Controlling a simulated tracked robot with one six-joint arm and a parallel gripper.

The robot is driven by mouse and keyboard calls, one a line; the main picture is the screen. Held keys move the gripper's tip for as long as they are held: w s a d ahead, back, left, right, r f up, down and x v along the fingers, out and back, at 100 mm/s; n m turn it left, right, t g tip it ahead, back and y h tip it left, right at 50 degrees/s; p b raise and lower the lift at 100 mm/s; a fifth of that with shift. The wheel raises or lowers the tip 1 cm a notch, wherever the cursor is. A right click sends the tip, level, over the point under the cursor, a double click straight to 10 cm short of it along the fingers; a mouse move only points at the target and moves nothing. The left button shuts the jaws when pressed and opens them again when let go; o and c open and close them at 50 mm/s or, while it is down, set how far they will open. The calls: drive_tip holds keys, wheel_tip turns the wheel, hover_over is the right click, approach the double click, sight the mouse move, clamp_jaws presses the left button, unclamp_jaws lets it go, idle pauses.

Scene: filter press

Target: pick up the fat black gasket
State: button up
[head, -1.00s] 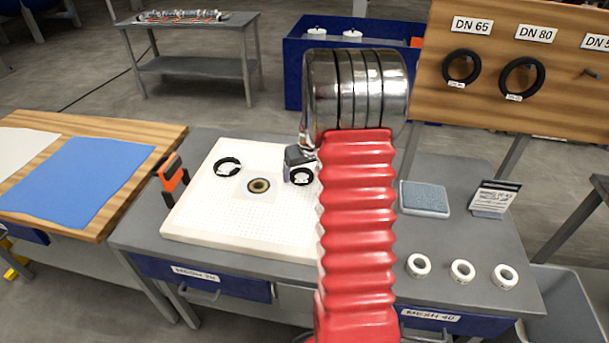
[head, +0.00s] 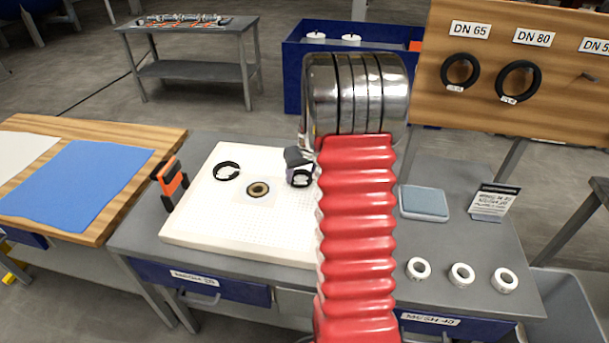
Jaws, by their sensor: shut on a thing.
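A black gasket (head: 302,179) shows just below my gripper (head: 299,168), at the right part of the white perforated board (head: 200,226). My gripper is shut on this gasket; the fingers are small and partly hidden by my arm. I cannot tell whether the gasket still touches the board. A second black ring (head: 218,166) with a pale tag lies on the board at the left, apart from my gripper. A brown and dark ring (head: 258,189) lies between them on a pale square.
An orange and black clamp-like tool (head: 172,184) stands at the board's left edge. A grey-blue pad (head: 424,202), a small sign (head: 494,201) and three white rings (head: 462,275) are to the right. A wooden panel (head: 440,105) holds black rings at the back right.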

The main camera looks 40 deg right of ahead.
wheel_tip(320, 180, up, 9)
idle(0.4)
drive_tip(key=shift+r, duration=0.1)
idle(0.3)
